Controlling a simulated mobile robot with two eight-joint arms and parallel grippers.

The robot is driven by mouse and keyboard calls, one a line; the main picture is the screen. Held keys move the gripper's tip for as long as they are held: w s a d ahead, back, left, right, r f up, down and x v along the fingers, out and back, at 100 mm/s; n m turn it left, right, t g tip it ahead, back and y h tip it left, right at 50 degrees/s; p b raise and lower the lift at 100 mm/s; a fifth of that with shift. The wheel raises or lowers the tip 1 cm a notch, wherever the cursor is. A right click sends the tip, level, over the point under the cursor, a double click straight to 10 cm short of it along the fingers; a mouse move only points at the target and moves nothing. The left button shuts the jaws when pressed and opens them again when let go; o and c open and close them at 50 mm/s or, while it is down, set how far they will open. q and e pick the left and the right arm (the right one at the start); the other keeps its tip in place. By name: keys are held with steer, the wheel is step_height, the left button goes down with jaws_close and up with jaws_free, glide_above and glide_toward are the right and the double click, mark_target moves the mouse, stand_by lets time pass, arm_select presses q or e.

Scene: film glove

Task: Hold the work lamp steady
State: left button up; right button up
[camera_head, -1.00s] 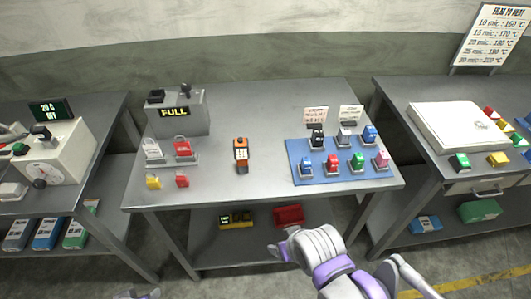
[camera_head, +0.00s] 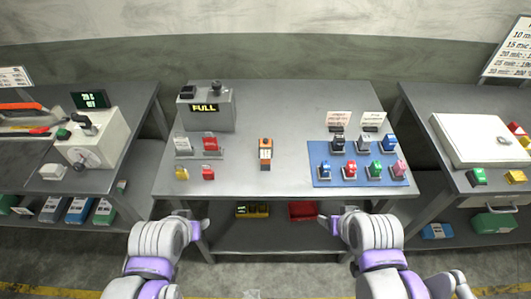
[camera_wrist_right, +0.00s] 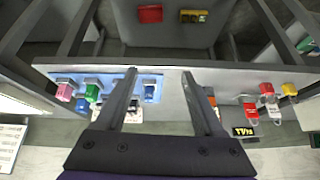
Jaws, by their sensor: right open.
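I cannot firmly pick out a work lamp. A small upright orange and black device (camera_head: 265,153) stands near the middle of the grey table (camera_head: 285,115); whether it is the lamp I cannot tell. In the right wrist view an orange bit of it (camera_wrist_right: 212,100) shows beside a finger. My left gripper (camera_head: 207,222) is low at the table's front left, apart from everything; its fingers are too small to read. My right gripper (camera_head: 324,221) is low at the front right. In the right wrist view its fingers (camera_wrist_right: 159,73) are apart and empty.
A blue mat (camera_head: 323,178) at right holds several coloured blocks. The shelf below bears a yellow item (camera_head: 252,211) and a red bin (camera_head: 302,211). Side benches flank the table.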

steer(key=w+a+r+m+g+y+b, duration=0.1)
steer(key=w+a+m+g+y+b, duration=0.15)
steer(key=w+m, duration=0.25)
steer(key=m+g+y+b, duration=0.35)
steer(key=m+y, duration=0.55)
steer(key=m, duration=0.3)
glide_toward(269, 160)
steer(key=shift+w+f, duration=0.35)
steer(key=shift+f, duration=0.55)
steer(key=shift+w+d+f+y, duration=0.15)
steer(key=shift+w+f+y, duration=0.15)
steer(key=shift+w, duration=0.15)
steer(key=shift+a+f, duration=0.25)
steer(key=shift+a, duration=0.1)
steer(key=b+x, duration=0.1)
steer(key=x, duration=0.6)
steer(key=shift+a+f+b, duration=0.25)
steer(key=shift+a+b, duration=0.1)
steer(key=shift+b, duration=0.05)
arm_select(q)
steer(key=s+f+g, duration=0.1)
steer(key=s+f, duration=0.4)
steer(key=f, duration=0.7)
steer(key=shift+s, duration=0.4)
arm_select(e)
steer(key=shift+a+f, duration=0.25)
steer(key=shift+a, duration=0.4)
